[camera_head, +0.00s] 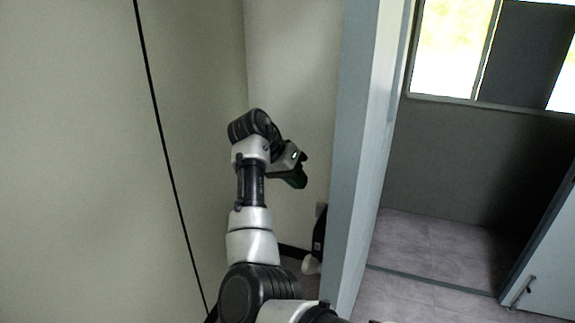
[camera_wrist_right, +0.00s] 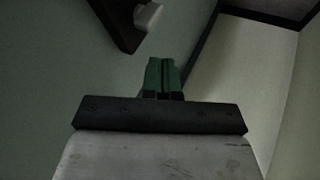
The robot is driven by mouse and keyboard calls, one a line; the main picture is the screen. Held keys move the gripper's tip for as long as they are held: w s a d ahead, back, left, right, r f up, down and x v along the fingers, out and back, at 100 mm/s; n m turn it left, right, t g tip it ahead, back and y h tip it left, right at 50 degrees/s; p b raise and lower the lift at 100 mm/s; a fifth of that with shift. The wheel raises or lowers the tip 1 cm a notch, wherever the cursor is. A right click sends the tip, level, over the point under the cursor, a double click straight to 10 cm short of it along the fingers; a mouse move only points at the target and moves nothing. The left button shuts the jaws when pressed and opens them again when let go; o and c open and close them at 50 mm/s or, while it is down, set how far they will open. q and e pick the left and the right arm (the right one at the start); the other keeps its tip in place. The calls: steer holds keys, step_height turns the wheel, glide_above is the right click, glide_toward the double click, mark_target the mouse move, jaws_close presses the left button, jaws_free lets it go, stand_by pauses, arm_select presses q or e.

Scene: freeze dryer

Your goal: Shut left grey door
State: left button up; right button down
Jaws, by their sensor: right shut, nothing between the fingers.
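The left grey door (camera_head: 352,160) stands open and shows nearly edge-on in the head view. A dark handle plate (camera_head: 318,230) with a pale knob (camera_head: 311,265) sticks out at its left side, low down. My right gripper (camera_head: 298,180) is in the gap between the beige wall and the door, left of the door's edge and above the handle. In the right wrist view its green fingertips (camera_wrist_right: 163,73) are together and empty. That view also shows a dark plate with a pale knob (camera_wrist_right: 148,16) beyond the fingertips. I cannot tell whether the gripper touches the door. My left gripper is out of view.
A beige wall (camera_head: 80,150) with a dark vertical line is close on the left. Right of the door is an opening onto a tiled floor (camera_head: 430,245), with a window (camera_head: 455,50) behind. Another grey door (camera_head: 550,270) with a handle stands at the far right.

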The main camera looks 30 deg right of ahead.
mark_target(320, 203)
steer(key=s+d, duration=0.1)
steer(key=s+d+f+p, duration=0.1)
steer(key=s+d+f, duration=0.1)
steer(key=shift+s+d+p, duration=0.35)
steer(key=shift+d, duration=0.05)
steer(key=shift+f, duration=0.1)
steer(key=shift+d, duration=0.1)
